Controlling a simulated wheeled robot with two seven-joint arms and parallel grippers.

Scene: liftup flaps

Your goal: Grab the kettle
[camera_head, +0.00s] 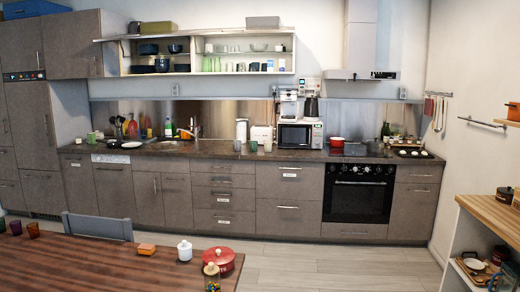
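A dark, jug-shaped appliance (310,107) that looks like the kettle stands upright on top of the white microwave (294,135) on the far counter. A white coffee-machine-like appliance (288,104) stands just left of it. A tall pale jug-like item (242,130) stands on the counter left of the microwave; it is too small to tell what it is. Neither of my grippers shows in the head view, so I see no gripper near any of these.
A wooden-topped shelf unit (493,212) is at right. The floor (340,270) between is clear. Open wall shelves (217,72) hold dishes.

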